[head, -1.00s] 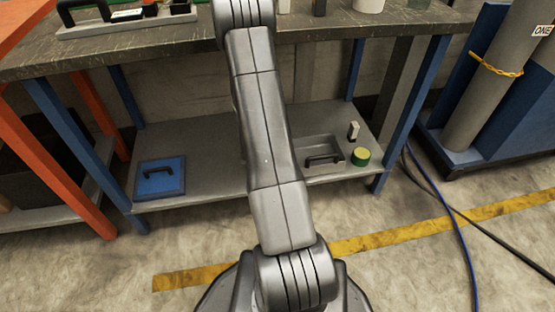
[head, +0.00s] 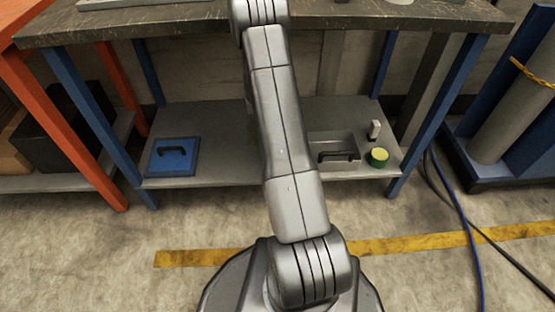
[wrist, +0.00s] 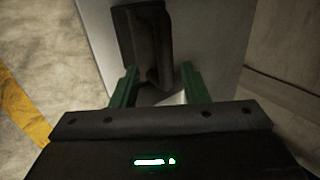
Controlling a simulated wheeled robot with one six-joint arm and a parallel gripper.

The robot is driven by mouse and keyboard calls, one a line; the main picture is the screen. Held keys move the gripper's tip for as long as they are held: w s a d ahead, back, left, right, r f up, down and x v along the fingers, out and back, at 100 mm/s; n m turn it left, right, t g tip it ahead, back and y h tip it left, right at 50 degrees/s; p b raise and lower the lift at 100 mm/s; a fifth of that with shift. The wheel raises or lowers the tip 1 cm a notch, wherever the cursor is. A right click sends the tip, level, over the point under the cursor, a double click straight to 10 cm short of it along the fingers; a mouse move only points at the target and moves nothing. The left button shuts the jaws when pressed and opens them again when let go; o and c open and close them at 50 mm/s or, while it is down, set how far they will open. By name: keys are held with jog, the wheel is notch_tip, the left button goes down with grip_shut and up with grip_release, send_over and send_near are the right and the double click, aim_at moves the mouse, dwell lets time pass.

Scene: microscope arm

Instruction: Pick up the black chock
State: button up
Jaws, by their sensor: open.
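In the wrist view a dark, nearly black block, which looks like the black chock (wrist: 147,40), sits on a pale grey surface (wrist: 205,35). It has a flat side and a raised ridge. My gripper (wrist: 159,76) is open, with its two green fingers pointing at the block. The near end of the block shows between the fingers, closer to the left one; I cannot tell if they touch. In the head view my gripper is out of sight, and I cannot make out this block there.
The workbench (head: 180,27) has a lower shelf (head: 225,160). Cables (head: 455,195) lie at right.

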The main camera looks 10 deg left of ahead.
jog(key=x, duration=0.3)
jog(key=b+x, duration=0.1)
jog(key=x, duration=0.1)
jog(key=shift+w+a+r, duration=0.15)
jog(key=shift+a, duration=0.15)
grip_shut()
jog(key=shift+r, duration=0.1)
dwell(0.9)
